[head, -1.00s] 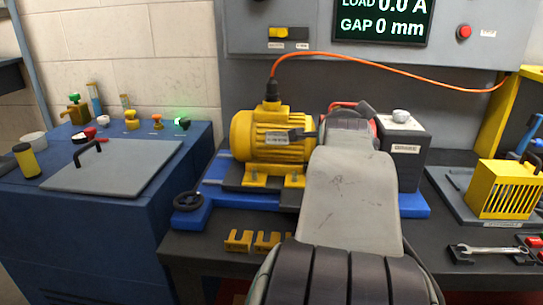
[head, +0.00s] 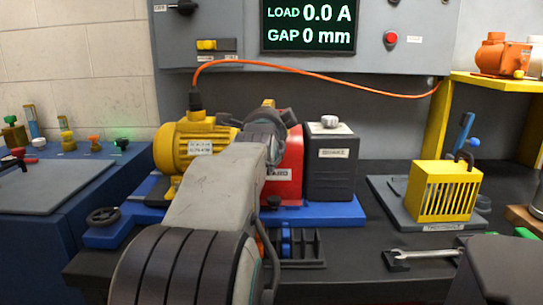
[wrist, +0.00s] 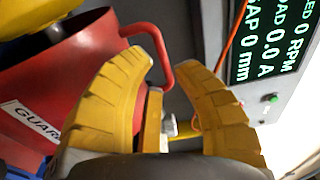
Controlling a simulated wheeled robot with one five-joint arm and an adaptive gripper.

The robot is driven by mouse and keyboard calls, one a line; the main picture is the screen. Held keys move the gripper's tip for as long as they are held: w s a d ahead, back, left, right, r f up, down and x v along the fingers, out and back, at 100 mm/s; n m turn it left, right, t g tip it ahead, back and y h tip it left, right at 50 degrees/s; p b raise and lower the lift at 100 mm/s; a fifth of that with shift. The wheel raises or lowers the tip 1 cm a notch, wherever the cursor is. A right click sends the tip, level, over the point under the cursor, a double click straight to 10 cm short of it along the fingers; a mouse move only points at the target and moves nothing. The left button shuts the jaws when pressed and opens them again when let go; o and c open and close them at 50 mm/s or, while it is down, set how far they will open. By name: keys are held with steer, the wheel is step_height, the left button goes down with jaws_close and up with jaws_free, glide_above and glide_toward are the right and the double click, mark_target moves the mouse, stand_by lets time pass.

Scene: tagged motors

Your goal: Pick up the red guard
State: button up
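The red guard (head: 286,182) sits on the blue base between the yellow motor (head: 190,143) and the dark grey brake box (head: 332,165). My arm covers its left part in the head view. In the wrist view the red guard (wrist: 62,88) fills the left side, with its label and a bent red handle. My gripper (wrist: 166,64) is open, with yellow fingers spread. A bend of the handle shows between the fingertips, and I see no grip on it. Whether a finger touches it I cannot tell.
An orange cable (head: 320,76) runs above the motor and brake box. A yellow vented cover (head: 443,191) stands on a grey plate at the right, with a wrench (head: 425,254) in front. A blue cabinet (head: 50,215) is at the left.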

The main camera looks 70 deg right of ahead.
steer(key=x, duration=0.1)
steer(key=b+x, duration=0.1)
steer(key=shift+d+f, duration=0.2)
steer(key=shift+d, duration=0.1)
steer(key=shift+b+x, duration=0.3)
steer(key=shift+x, duration=0.95)
steer(key=shift+s+r, duration=0.1)
steer(key=shift+r, duration=0.05)
jaws_close()
steer(key=shift+r, duration=0.25)
